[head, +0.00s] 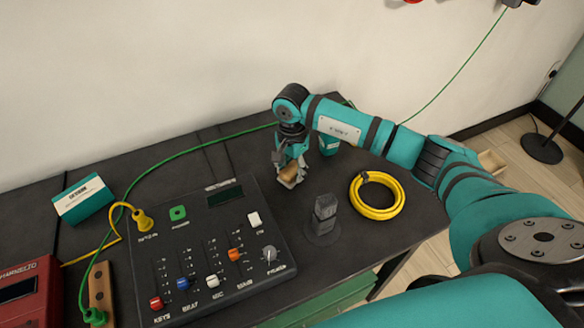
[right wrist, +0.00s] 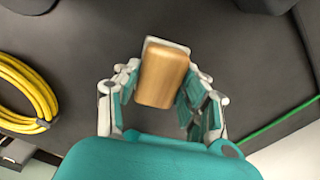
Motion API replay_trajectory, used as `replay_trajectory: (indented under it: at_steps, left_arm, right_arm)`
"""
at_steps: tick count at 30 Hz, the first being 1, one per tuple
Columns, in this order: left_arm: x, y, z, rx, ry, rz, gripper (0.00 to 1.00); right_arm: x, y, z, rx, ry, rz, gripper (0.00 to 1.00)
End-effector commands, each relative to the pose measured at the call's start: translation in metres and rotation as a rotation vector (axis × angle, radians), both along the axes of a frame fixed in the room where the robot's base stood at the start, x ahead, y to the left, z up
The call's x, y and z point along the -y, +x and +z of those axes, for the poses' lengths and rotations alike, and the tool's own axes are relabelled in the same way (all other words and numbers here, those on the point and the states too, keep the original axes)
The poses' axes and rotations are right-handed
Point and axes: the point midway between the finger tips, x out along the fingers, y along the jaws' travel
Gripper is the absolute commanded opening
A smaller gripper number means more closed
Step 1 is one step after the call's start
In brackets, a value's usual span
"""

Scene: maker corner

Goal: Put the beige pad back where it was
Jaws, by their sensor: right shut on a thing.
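The beige pad (right wrist: 163,75) is a small rounded block with a wood-like tan top and a pale edge at its far end. My right gripper (right wrist: 158,98) is shut on it, with fingers along both sides in the right wrist view. In the head view the right gripper (head: 290,175) points down behind the mixer panel, and the pad shows only as a small tan patch. I cannot tell whether the pad touches the table. My left gripper is not in view.
The black mixer panel (head: 187,204) with sliders lies left of the gripper. A dark post (head: 325,208) stands to its front right, beside a coiled yellow cable (head: 361,206). A green cable (head: 190,150) crosses the back. A teal-and-white box (head: 84,198) sits left.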

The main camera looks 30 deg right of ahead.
Motion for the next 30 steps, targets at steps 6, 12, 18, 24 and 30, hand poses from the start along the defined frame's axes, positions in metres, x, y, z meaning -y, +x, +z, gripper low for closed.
replay_trajectory:
  at_steps: [6, 12, 18, 24, 30]
  left_arm:
    - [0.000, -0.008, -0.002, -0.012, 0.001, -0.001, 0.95]
    - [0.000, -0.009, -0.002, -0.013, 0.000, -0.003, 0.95]
    - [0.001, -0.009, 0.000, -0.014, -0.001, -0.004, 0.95]
    - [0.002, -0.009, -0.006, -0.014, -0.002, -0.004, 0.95]
    - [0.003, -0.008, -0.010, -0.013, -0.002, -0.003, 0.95]
  right_arm:
    - [0.000, 0.000, -0.001, 0.000, 0.000, 0.000, 0.65]
    - [0.000, 0.000, -0.001, 0.000, 0.000, 0.000, 0.65]
    - [0.000, 0.001, 0.008, 0.003, 0.000, 0.001, 0.65]
    - [0.001, 0.002, 0.047, 0.007, -0.001, 0.001, 0.65]
    - [0.000, 0.001, 0.089, 0.005, 0.000, 0.001, 0.65]
